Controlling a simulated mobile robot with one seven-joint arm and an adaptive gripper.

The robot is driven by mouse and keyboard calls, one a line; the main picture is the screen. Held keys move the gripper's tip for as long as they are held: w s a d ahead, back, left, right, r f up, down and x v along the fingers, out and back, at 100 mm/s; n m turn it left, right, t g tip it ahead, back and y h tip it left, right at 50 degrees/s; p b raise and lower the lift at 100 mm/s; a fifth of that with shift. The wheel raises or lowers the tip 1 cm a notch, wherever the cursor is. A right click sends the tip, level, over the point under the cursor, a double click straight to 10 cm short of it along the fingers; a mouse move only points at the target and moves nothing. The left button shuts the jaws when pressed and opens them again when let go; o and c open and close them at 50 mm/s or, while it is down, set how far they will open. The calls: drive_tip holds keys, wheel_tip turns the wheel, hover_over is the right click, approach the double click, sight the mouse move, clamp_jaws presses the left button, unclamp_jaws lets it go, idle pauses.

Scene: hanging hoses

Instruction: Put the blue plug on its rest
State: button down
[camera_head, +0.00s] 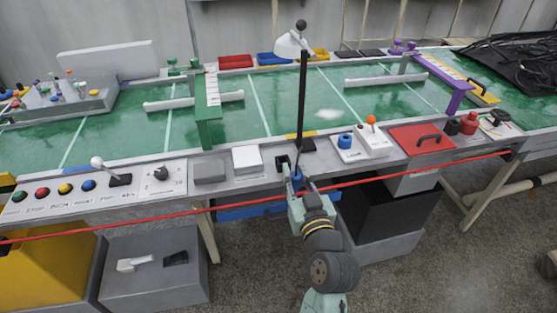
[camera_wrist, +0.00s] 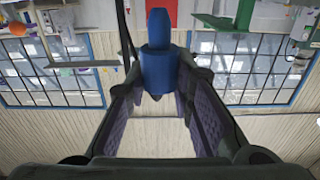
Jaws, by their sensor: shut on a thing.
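In the wrist view the plug (camera_wrist: 157,62) is a blue cylinder with a narrower tip, between the finger ends. My gripper (camera_head: 296,187) is shut on it; its fingers also show in the wrist view (camera_wrist: 158,90). A dark square holder with an opening (camera_head: 282,162) is just left of the plug on the bench edge. I cannot tell for certain whether this is the rest.
A red line (camera_head: 120,222) runs across the bench front near my gripper. Left of the holder are a white block (camera_head: 247,157) and a grey block (camera_head: 210,170). To the right are a blue knob (camera_head: 345,140) and a red lid (camera_head: 422,138). The green table top lies behind.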

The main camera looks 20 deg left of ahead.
drive_tip(key=w+a+f+b, duration=0.1)
drive_tip(key=w+a, duration=0.1)
drive_tip(key=w, duration=0.2)
drive_tip(key=w+a+f+b, duration=0.1)
drive_tip(key=w+a+f, duration=0.1)
drive_tip(key=w+a, duration=0.1)
drive_tip(key=w+a+f+b, duration=0.1)
drive_tip(key=w+a+f, duration=0.1)
drive_tip(key=w, duration=0.4)
drive_tip(key=shift+a, duration=0.45)
drive_tip(key=shift+f+b, duration=0.35)
drive_tip(key=c, duration=1.4)
unclamp_jaws()
drive_tip(key=shift+r, duration=0.1)
